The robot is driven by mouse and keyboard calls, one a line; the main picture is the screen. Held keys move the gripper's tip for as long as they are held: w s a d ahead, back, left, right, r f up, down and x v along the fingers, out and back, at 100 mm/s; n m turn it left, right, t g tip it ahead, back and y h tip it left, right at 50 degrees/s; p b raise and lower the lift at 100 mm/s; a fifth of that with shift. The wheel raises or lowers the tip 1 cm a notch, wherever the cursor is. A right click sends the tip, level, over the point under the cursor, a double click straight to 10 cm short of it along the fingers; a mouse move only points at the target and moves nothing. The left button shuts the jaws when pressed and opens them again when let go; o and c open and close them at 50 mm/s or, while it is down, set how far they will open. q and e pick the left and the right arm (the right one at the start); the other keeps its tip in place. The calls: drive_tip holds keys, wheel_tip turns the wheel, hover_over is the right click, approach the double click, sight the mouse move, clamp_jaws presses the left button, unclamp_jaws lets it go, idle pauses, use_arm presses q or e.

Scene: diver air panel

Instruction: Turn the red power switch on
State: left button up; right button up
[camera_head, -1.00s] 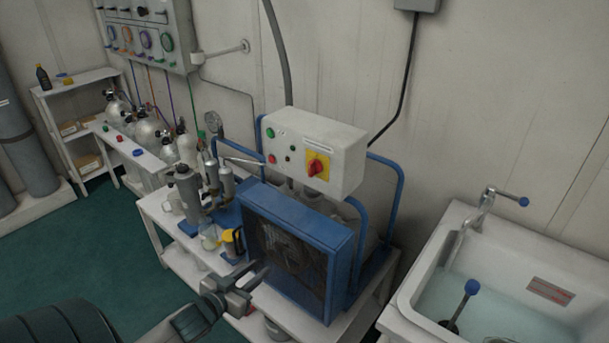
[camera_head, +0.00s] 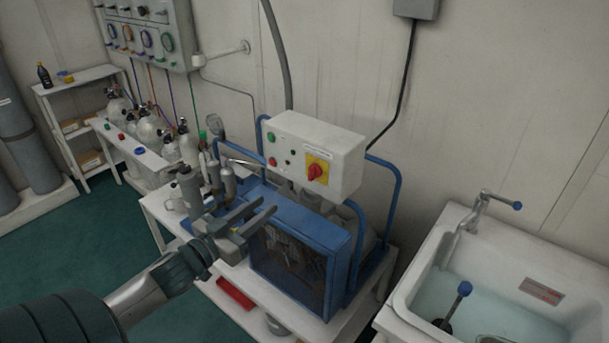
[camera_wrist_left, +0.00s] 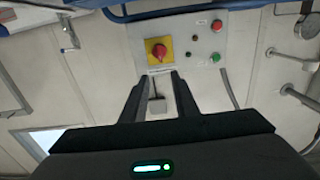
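The red power switch (camera_head: 317,172) is a rotary knob on a yellow plate, on the front of the white control box (camera_head: 345,170) above the blue compressor. In the left wrist view the red knob (camera_wrist_left: 159,51) is just beyond the fingertips, with its plate around it. My left gripper (camera_head: 266,208) is below and left of the switch in the head view, near the top of the blue compressor frame. Its two fingers are apart with nothing between them in the wrist view (camera_wrist_left: 158,80), and they do not touch the knob. My right gripper is not in view.
Green and red buttons (camera_head: 271,161) are left of the switch on the box. Blue tube rails (camera_head: 398,190) surround the compressor (camera_head: 310,240). Metal filter cylinders (camera_head: 190,185) stand to the left. A sink (camera_head: 400,300) is at the right.

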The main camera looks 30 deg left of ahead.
sight(309, 172)
use_arm(q)
drive_tip(key=w+p, duration=0.1)
drive_tip(key=w, duration=0.4)
drive_tip(key=w+p, duration=0.2)
drive_tip(key=w, duration=0.3)
drive_tip(key=w+d+p, duration=0.1)
drive_tip(key=w+p, duration=0.1)
drive_tip(key=w, duration=0.3)
drive_tip(key=shift+w+r, duration=0.1)
drive_tip(key=shift+w+d, duration=0.15)
drive_tip(key=shift+w, duration=0.7)
clamp_jaws()
